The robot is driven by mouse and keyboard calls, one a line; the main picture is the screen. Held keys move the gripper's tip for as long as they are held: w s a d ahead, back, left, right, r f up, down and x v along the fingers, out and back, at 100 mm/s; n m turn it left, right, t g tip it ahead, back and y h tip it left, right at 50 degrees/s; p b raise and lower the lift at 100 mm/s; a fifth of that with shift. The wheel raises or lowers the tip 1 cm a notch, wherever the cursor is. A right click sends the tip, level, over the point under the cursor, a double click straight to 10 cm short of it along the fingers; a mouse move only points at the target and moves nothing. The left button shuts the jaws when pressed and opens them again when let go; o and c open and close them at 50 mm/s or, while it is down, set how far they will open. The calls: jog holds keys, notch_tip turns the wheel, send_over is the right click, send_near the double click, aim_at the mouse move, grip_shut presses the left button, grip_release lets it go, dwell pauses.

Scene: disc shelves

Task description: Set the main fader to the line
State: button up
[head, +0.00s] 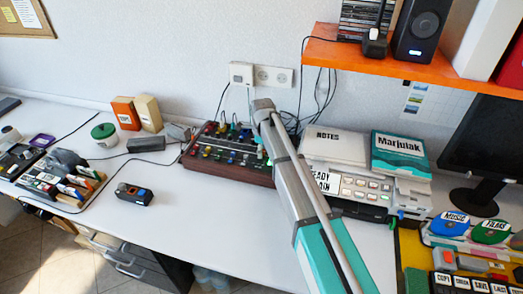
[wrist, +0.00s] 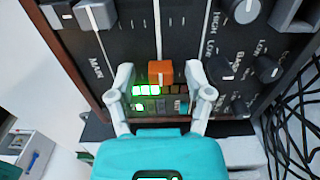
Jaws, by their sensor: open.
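The mixer (head: 225,172) is a dark panel in a wooden case on the desk, partly hidden by my arm in the head view. In the wrist view, an orange fader cap (wrist: 160,72) sits at the lower end of a thin vertical slot (wrist: 157,30). My gripper (wrist: 160,82) is open, with one pale finger on each side of the orange cap and a visible gap at both sides. A grey cap with a white line (wrist: 97,14) is at the upper left, above the word MAIN. I cannot clearly make out a target line beside the orange cap's slot.
Lit green indicators (wrist: 147,91) lie just below the orange cap. Several knobs (wrist: 245,12) stand to the right, and black cables (wrist: 290,135) lie beyond the mixer's edge. A printer-like device (head: 350,185) stands right of the mixer. The desk front (head: 215,220) is clear.

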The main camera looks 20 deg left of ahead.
aim_at(260, 161)
jog(key=shift+s, duration=0.1)
jog(key=shift+s+d, duration=0.1)
jog(key=shift+s, duration=0.65)
jog(key=shift+s+d, duration=0.1)
jog(key=shift+s, duration=0.85)
jog(key=shift+w+r+p, duration=0.2)
jog(key=shift+r+p, duration=0.4)
jog(key=shift+r, duration=0.05)
notch_tip(260, 161, up, 12)
jog(key=p, duration=1.2)
jog(key=shift+s+d+r, duration=0.15)
jog(key=shift+s, duration=0.25)
jog(key=shift+w, duration=0.1)
